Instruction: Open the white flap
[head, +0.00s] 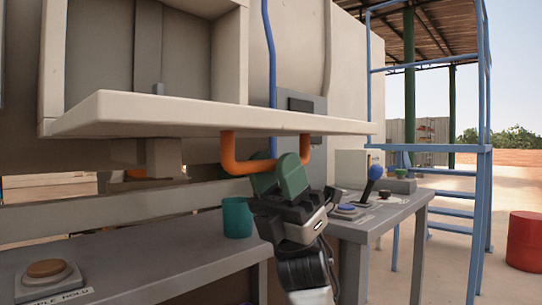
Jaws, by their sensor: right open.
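The white flap (215,119) juts out level from the machine front, with its wide edge facing me. An orange U-shaped handle (228,156) hangs from its underside. My right gripper (280,175) is open, its green fingers at the handle's lower bar. The fingers hide the middle of the bar, and I cannot tell whether they touch it. My left gripper is not in view.
A grey bench (150,266) below carries a teal cup (237,218) and a brown button (46,268). Beyond are a blue ladder frame (476,200) and a red drum (525,241).

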